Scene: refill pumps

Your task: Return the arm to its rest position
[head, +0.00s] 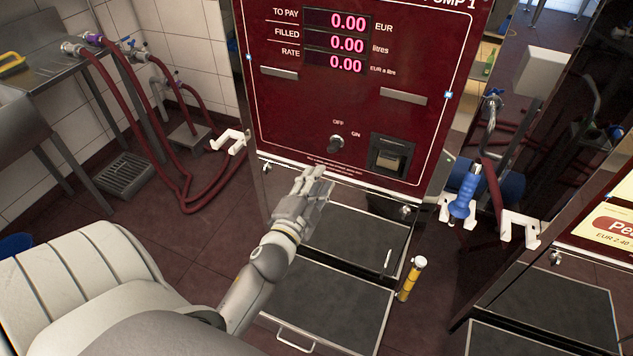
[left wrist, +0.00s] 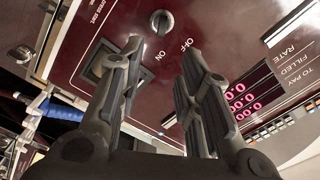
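My left gripper (head: 316,178) is in front of the lower part of the dark red pump panel (head: 350,105), below its OFF/ON knob (head: 337,143). In the left wrist view its two fingers (left wrist: 162,62) stand apart with nothing between them. The knob (left wrist: 162,22) shows beyond the fingertips, clear of them. The panel displays read 0.00. My left arm (head: 255,285) reaches forward from the bottom of the head view. My right gripper is not in view.
A steel sink bench (head: 40,75) with red hoses stands at the left. A blue nozzle (head: 463,200) hangs right of the pump, beside white brackets (head: 520,230).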

